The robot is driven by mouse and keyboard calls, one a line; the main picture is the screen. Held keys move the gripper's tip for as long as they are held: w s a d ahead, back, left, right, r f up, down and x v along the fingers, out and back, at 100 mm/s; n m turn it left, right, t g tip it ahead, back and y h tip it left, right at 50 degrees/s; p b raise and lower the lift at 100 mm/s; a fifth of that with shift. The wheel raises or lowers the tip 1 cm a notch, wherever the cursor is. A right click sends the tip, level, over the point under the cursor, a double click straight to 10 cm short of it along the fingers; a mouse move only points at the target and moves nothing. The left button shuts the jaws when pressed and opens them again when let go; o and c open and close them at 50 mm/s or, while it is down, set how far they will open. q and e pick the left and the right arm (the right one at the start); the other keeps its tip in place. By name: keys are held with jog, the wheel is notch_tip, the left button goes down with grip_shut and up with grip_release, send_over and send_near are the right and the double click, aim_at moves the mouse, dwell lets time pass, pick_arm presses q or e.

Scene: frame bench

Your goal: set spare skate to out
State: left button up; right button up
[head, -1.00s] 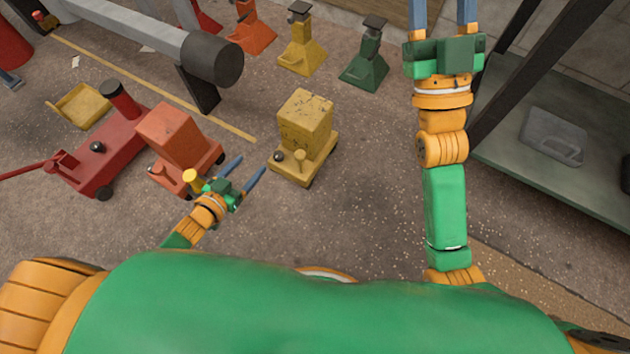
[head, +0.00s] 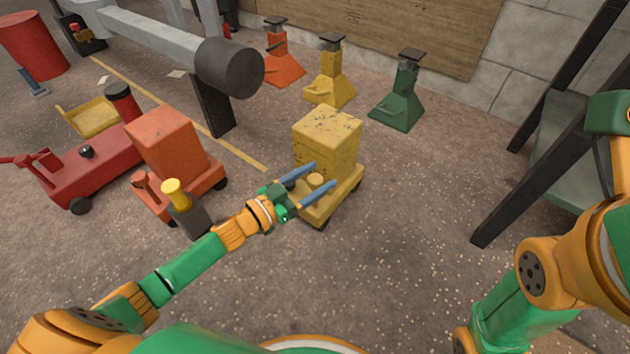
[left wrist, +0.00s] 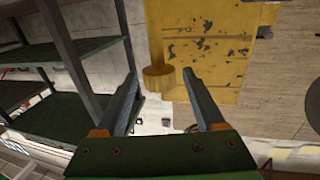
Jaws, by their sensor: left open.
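The yellow skate (head: 330,150) is a small wheeled base with a worn, chipped yellow block on it. A short round yellow knob (head: 316,179) stands on its near deck. My left gripper (head: 322,175) is open, its two blue fingers reaching over that deck on either side of the knob. In the left wrist view the knob (left wrist: 158,80) shows between the open fingers, nearer the left one; I cannot tell whether they touch. An orange skate (head: 175,150) with a yellow-topped post (head: 176,194) stands to the left. Nothing visible marks which skate is the spare. My right gripper is out of view.
A red wheeled jack (head: 92,172) and a yellow tray (head: 92,115) are at left. A grey beam (head: 150,40) runs behind. Orange, yellow and green stands (head: 398,98) line the back. A dark-framed rack (head: 545,130) is at right. The centre-right floor is clear.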

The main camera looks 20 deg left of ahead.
pick_arm(q)
jog(key=shift+c, duration=0.2)
grip_shut()
dwell(1.1)
